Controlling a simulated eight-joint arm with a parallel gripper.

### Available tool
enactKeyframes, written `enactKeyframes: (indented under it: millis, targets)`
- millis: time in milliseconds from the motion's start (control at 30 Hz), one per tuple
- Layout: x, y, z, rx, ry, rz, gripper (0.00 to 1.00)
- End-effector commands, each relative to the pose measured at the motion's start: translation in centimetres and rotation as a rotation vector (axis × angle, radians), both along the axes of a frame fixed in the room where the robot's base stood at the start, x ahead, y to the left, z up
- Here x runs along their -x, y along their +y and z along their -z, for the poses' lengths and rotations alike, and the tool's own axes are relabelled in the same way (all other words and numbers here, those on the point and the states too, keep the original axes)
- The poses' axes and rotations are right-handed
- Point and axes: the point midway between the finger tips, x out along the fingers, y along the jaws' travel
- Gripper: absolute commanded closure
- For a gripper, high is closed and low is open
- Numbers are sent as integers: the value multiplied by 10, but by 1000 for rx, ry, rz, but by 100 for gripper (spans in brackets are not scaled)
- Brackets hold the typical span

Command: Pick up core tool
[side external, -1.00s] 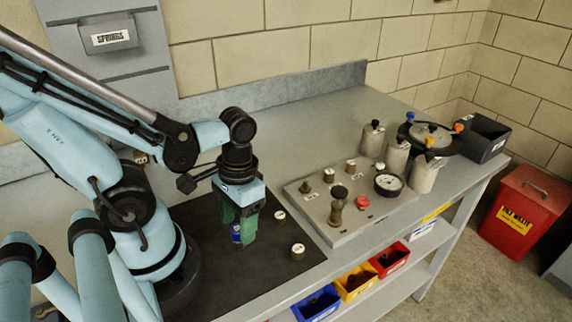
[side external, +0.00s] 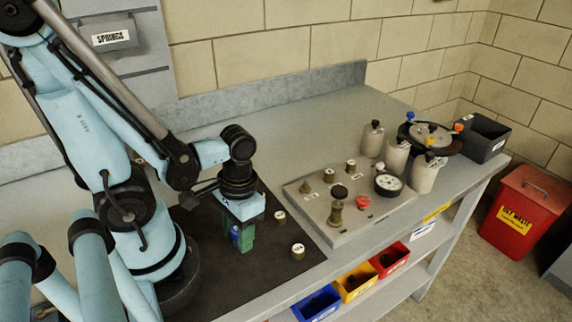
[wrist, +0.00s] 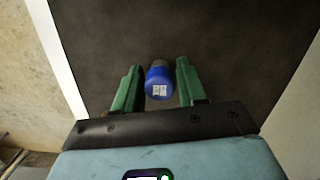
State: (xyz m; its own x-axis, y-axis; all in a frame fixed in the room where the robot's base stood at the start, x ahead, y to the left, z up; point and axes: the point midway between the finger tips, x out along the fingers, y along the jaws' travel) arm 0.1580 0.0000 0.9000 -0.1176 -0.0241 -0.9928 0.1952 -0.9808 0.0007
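The blue-capped cylinder between my fingers, which I take to be the core tool (wrist: 159,83), stands on the dark mat (wrist: 225,40). It has a small white label on top and a grey-brown part behind the cap. In the side view a bit of its blue (side external: 235,235) shows beside the green fingers, and the rest is hidden. My gripper (wrist: 160,72) is open, with one green finger on each side of the tool and a narrow gap on both sides. In the side view my gripper (side external: 241,242) is low over the mat.
Two small white-topped brass pieces (side external: 298,251) (side external: 279,216) stand on the mat, right of my gripper. A grey fixture plate (side external: 318,218) with knobs and a gauge (side external: 388,184) lies further right. Grey canisters (side external: 396,157) and a black bin (side external: 484,137) stand at the far right. The back bench is clear.

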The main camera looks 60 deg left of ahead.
Motion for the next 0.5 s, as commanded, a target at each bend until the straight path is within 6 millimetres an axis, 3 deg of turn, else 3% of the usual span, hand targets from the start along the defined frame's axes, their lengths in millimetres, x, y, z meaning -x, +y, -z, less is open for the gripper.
enactKeyframes:
  millis: [33,233,500]
  targets:
    - [0,0,0,0,0,0,68]
    - [0,0,0,0,0,0,99]
    - [0,0,0,0,0,0,100]
